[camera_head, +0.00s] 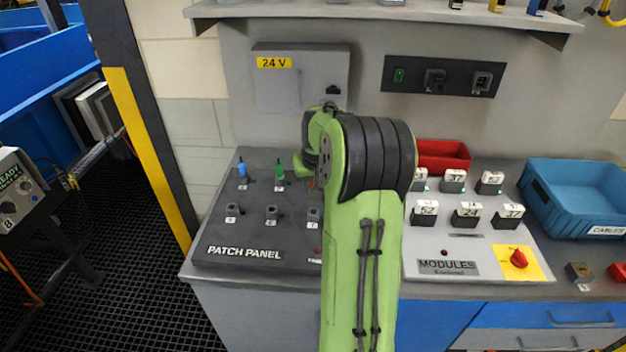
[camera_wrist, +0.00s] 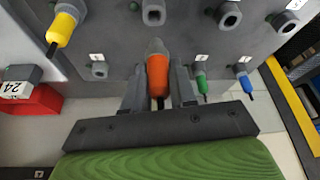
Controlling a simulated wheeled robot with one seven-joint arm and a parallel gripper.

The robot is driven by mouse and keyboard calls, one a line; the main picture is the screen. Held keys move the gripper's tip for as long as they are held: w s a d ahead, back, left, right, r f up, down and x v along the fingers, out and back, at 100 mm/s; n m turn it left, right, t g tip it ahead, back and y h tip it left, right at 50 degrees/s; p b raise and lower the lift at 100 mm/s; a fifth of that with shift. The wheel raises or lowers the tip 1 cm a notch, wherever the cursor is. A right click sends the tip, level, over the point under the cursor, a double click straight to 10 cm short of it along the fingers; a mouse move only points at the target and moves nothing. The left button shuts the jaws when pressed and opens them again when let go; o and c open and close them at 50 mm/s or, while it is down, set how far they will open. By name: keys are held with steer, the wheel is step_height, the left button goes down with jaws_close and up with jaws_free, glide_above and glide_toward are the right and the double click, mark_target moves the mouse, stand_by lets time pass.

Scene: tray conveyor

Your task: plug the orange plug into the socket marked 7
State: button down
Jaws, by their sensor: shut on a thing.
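My gripper (camera_wrist: 158,98) is shut on the orange plug (camera_wrist: 158,76), with one finger on each side of it in the wrist view. The plug's grey nose points at the panel in the row of the green and blue plugs. I cannot tell whether it sits in a socket there or hangs just above. The socket marked 7 (camera_head: 314,214) is empty in the front row of the patch panel (camera_head: 215,254), beside my arm. It appears to be the socket (camera_wrist: 153,12) at the top of the wrist view. In the head view my arm hides the gripper and most of the orange plug.
Blue (camera_head: 242,169) and green (camera_head: 279,170) plugs stand left of my arm. A yellow plug (camera_wrist: 61,30) and an empty socket (camera_wrist: 98,71) lie on the orange plug's other side. Sockets 5 (camera_head: 232,210) and 6 (camera_head: 271,212) are empty. Numbered modules and a blue bin (camera_head: 570,205) stand right.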

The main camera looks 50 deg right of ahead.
steer(key=shift+f+b, duration=1.2)
steer(key=shift+f, duration=0.7)
steer(key=shift+f+b, duration=1.3)
steer(key=shift+f, duration=0.3)
steer(key=c, duration=0.8)
jaws_free()
steer(key=p+v, duration=0.3)
steer(key=v, duration=1.2)
steer(key=shift+s+r, duration=0.1)
steer(key=shift+r, duration=0.3)
